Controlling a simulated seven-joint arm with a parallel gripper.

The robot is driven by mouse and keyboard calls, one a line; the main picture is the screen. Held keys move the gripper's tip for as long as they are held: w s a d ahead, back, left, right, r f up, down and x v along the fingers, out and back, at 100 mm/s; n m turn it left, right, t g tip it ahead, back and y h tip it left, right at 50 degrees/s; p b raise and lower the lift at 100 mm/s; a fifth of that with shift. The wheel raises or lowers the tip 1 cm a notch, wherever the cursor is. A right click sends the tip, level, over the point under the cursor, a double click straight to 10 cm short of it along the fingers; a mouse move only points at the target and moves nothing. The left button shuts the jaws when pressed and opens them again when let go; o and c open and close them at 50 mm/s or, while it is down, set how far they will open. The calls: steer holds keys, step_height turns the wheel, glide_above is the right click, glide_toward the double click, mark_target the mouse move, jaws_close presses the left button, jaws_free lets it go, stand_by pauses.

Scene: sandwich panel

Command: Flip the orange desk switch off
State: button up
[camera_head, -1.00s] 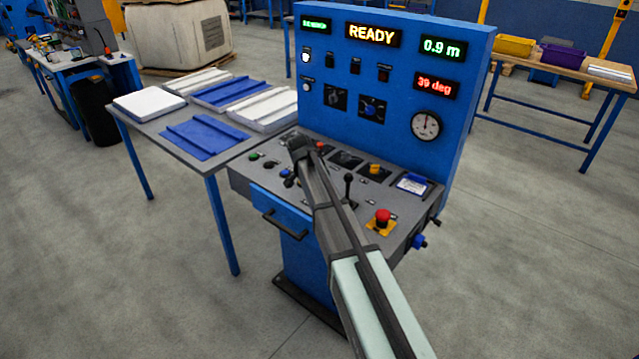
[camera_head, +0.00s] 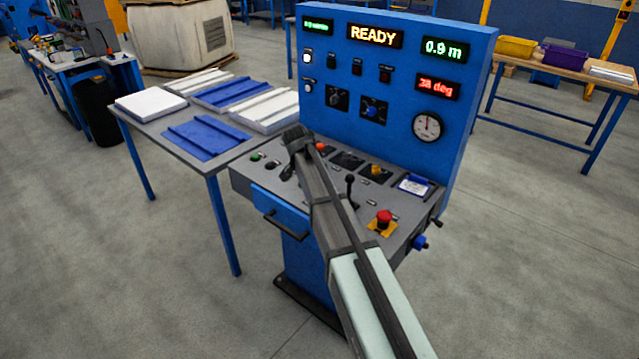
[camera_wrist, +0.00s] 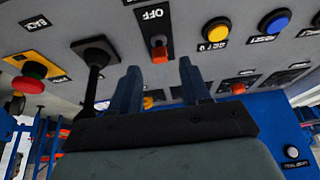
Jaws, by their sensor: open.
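An orange switch (camera_wrist: 159,52) sits on a grey desk panel beside a black OFF label (camera_wrist: 155,14) in the wrist view. My gripper (camera_wrist: 160,64) is open and empty, its two fingertips on either side of the switch in the picture. I cannot tell whether they touch the panel or how far off they are. In the camera_head view my gripper (camera_head: 287,174) is over the left part of the desk, and my arm and wrist hide the panel behind them. A second orange part (camera_wrist: 238,88) shows further down in the wrist view.
A black lever (camera_wrist: 92,60) stands close to the left finger, with a red mushroom button (camera_wrist: 34,69) beyond it. Yellow (camera_wrist: 216,29) and blue (camera_wrist: 274,21) buttons lie to the right. The console's upright blue panel (camera_head: 400,85) rises behind the desk.

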steer(key=v, duration=0.9)
steer(key=shift+r, duration=0.25)
steer(key=shift+a+f, duration=0.1)
